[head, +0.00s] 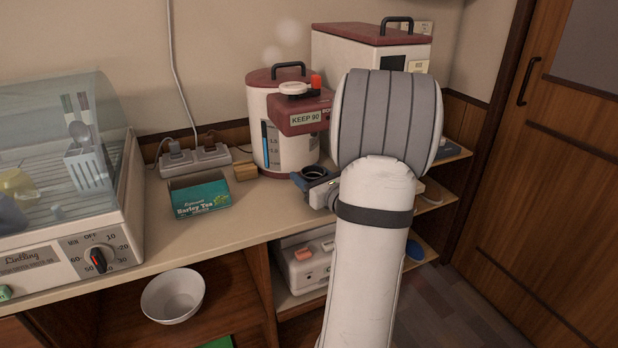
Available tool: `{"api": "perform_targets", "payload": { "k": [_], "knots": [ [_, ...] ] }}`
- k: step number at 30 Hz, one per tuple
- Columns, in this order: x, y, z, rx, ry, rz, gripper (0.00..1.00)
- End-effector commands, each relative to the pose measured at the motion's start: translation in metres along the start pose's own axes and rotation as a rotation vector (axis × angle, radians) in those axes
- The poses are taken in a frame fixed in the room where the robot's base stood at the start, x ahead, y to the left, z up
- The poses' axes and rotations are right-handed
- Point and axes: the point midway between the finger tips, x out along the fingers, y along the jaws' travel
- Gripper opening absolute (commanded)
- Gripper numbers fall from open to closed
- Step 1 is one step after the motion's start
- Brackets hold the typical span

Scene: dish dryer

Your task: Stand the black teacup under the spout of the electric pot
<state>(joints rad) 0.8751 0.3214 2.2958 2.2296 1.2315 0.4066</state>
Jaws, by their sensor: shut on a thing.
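The electric pot (262,125) is white with a dark red lid, and stands at the back of the counter. Its dark red spout housing (303,115) juts forward to the right and carries a "KEEP 90" label. The black teacup (309,175) is upright below and in front of the pot, with its round opening showing. My gripper (322,187) comes in from the right and is shut on the cup. My forearm hides most of the gripper. I cannot tell whether the cup's base touches the counter or whether it is exactly under the spout.
A green Barley Tea box (200,197) and a small wooden block (244,171) lie left of the pot. A power strip (195,158) is behind them. The dish dryer (75,265) fills the left. A white bowl (173,295) is below the counter edge. A white rice-bin-like box (340,58) stands behind.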

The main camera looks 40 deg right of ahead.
Motion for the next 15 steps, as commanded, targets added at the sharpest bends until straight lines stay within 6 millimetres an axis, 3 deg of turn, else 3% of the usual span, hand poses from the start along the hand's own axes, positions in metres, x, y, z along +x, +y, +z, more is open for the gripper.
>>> {"api": "perform_targets", "payload": {
  "k": [4, 5, 12, 15],
  "knots": [
    [0.0002, 0.0002, -0.0047, 0.000, 0.000, 0.000, 0.24],
    [0.0001, 0.0003, -0.0037, 0.000, 0.000, 0.000, 0.56],
    [-0.0001, -0.0001, -0.0031, 0.001, 0.001, -0.001, 0.76],
    [-0.0002, -0.0002, -0.0030, 0.001, 0.001, -0.001, 0.76]
  ]
}}
